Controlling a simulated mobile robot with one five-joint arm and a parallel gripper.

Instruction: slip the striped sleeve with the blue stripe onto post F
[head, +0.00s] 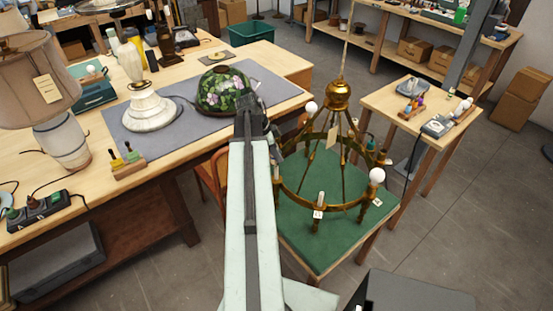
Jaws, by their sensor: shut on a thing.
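A brass ring chandelier (337,95) hangs over a green-topped stand, with several upright posts around its ring. One front post carries a white sleeve (320,198). Small white tags sit by some posts, but their letters are too small to read, so I cannot tell which is post F. My gripper (256,104) is left of the chandelier, in front of the floral glass shade in this view. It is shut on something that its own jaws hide. I cannot make out a blue-striped sleeve anywhere.
White bulbs (376,176) stand on the ring. The green mat (345,240) lies below it. A small side table (425,155) at right holds a block of small coloured items (411,108). The workbench (185,150) at left carries lamps and the floral shade (218,92).

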